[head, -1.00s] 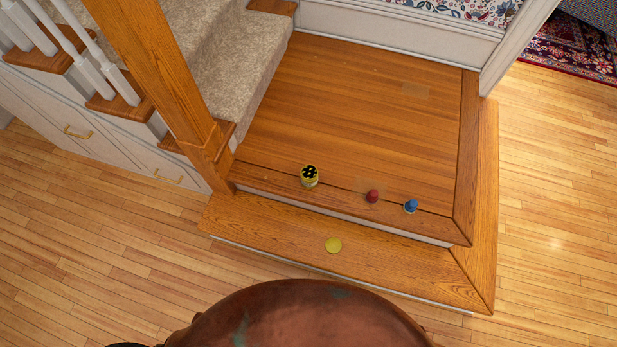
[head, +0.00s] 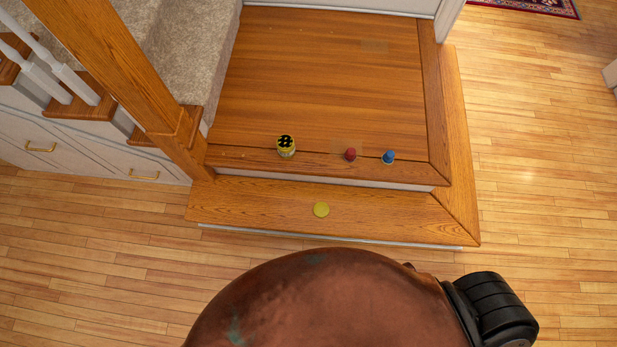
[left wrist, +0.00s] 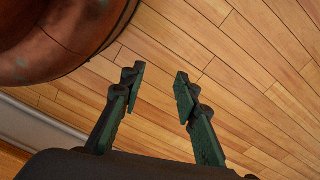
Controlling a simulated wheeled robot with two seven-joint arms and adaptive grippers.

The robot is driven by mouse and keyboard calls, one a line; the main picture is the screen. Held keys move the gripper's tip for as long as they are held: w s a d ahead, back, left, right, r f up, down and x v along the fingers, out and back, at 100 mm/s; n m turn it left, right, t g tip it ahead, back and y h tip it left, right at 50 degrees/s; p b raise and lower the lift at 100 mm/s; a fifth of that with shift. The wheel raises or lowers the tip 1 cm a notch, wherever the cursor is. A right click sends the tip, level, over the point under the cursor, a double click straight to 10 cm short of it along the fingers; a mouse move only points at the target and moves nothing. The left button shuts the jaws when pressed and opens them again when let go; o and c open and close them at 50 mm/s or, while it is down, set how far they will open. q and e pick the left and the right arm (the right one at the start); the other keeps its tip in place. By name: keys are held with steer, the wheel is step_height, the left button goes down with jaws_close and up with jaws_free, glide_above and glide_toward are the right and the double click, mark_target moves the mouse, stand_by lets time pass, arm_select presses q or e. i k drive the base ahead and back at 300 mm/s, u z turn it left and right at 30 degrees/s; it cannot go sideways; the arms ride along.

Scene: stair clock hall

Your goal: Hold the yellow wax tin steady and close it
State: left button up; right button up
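The yellow wax tin (head: 286,147) stands upright near the front edge of the upper wooden landing in the head view. Its top is uncovered and shows a black and yellow pattern inside. A flat yellow disc, which looks like its lid (head: 321,209), lies on the lower step in front of it. My left gripper (left wrist: 158,82) shows only in the left wrist view. Its two fingers are apart with nothing between them, over bare floorboards, away from the tin. My right gripper is in neither view.
A red piece (head: 350,154) and a blue piece (head: 388,157) stand right of the tin on the landing. A wooden newel post (head: 150,100) and carpeted stairs rise at the left. The step edge (head: 340,245) drops to open floor. My rounded brown body fills the bottom.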

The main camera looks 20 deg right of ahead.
mark_target(285, 144)
steer(key=u, duration=0.5)
steer(key=k, duration=0.85)
steer(key=z, duration=0.7)
steer(key=k, duration=0.7)
steer(key=z, duration=0.35)
steer(key=i, duration=0.9)
steer(key=u, duration=0.45)
steer(key=i, duration=0.6)
steer(key=u, duration=0.5)
